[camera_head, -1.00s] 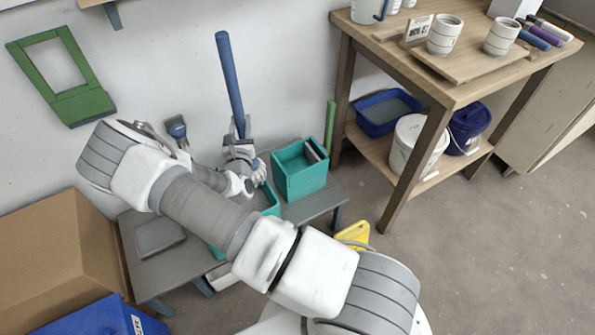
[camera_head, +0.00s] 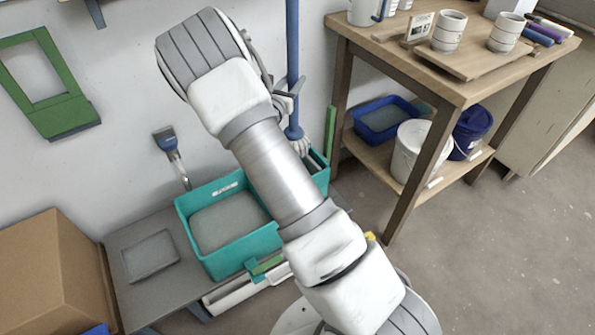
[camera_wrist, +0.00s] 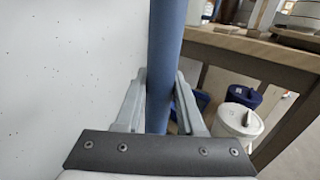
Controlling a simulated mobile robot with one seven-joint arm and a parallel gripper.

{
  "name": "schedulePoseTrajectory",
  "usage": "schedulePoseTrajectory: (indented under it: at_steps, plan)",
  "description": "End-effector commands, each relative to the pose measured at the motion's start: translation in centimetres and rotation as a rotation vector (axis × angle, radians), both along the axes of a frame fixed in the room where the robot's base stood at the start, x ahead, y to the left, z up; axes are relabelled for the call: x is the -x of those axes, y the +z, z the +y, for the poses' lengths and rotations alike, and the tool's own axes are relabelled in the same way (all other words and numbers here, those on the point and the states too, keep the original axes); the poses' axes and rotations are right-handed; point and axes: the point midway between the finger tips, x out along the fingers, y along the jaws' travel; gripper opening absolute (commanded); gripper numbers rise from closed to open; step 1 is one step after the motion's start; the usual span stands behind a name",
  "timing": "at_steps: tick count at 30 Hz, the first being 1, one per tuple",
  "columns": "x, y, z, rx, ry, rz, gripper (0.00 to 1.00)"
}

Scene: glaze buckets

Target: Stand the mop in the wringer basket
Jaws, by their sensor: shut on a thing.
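The mop has a blue handle (camera_head: 292,45) and a pale grey head (camera_head: 300,144). It stands close to upright in the head view. My gripper (camera_head: 290,97) is shut on the handle; in the wrist view the blue handle (camera_wrist: 165,60) runs between its two fingers (camera_wrist: 158,108). The mop head is at the smaller teal box (camera_head: 321,178), which looks like the wringer basket. My arm hides much of this box, and I cannot tell whether the head is inside it or above it. The large teal tub (camera_head: 191,232) stands open to its left.
A grey bench (camera_head: 180,285) carries the tub. A wooden table (camera_head: 440,75) with cups is at right, with buckets on its lower shelf. A brush (camera_head: 170,150) and green frame (camera_head: 70,118) are at the wall. A cardboard box (camera_head: 55,265) is at left.

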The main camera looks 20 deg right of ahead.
Motion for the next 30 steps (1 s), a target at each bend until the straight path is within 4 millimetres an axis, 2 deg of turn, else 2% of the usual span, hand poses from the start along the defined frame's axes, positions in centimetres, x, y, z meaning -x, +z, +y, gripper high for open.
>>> schedulePoseTrajectory:
  at_steps: [9,15,23,30]
  plan:
    - [0.0,-8.1,-0.1,0.003,0.000,0.001,0.00]
    - [0.0,-12.2,-0.1,0.003,-0.001,-0.002,0.00]
    - [0.0,-14.1,0.0,0.001,0.000,-0.002,0.00]
    - [0.0,-17.3,-0.1,0.002,-0.001,-0.002,0.00]
